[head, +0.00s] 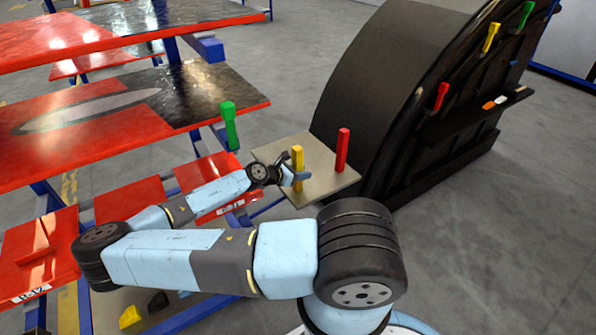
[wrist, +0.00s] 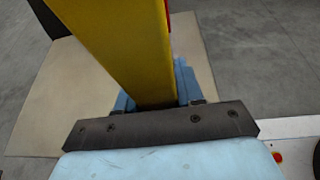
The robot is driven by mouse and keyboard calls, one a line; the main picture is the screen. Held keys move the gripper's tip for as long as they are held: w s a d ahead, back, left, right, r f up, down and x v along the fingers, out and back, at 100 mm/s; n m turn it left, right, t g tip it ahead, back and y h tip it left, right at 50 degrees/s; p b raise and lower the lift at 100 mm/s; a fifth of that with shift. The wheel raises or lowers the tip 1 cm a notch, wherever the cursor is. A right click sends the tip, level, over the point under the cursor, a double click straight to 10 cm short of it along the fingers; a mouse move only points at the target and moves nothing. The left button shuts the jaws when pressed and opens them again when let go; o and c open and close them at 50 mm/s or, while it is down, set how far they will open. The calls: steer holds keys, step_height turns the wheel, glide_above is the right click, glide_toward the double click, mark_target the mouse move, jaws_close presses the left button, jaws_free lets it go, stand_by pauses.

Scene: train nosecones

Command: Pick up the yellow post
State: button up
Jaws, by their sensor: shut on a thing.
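The yellow post (head: 297,159) stands upright over the beige board in the head view. My gripper (head: 297,176) is around its lower part, with blue fingers on it. In the wrist view the yellow post (wrist: 125,45) fills the upper middle, and my gripper (wrist: 152,98) is shut on it. The grip contact is partly hidden by the dark bracket of the gripper. I cannot tell whether the base of the post touches the board.
The beige board (head: 325,183) also bears a red post (head: 342,150) to the right. A green post (head: 229,126) stands left of it. A large black nosecone (head: 385,75) rises behind on the right. Red shelves (head: 110,145) lie left. Open floor is at right.

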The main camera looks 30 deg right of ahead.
jaws_close()
steer(key=shift+r, duration=0.1)
